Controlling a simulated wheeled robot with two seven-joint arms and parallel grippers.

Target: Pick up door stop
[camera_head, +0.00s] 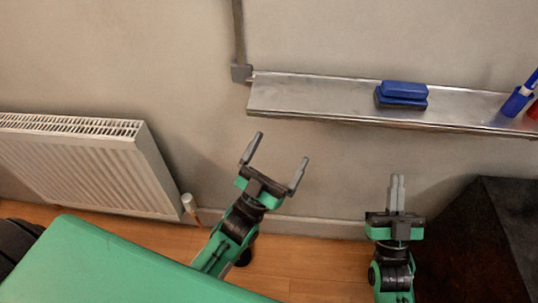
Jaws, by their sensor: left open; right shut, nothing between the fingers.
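I cannot clearly make out a door stop.
A white radiator (85,165) with a valve (188,202) stands at the left wall. A metal ledge (300,97) holds a blue eraser (403,93) and markers in a blue holder (515,102). A large black box-like object (480,250) stands at the right. Bare floor (320,270) shows between my arms.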

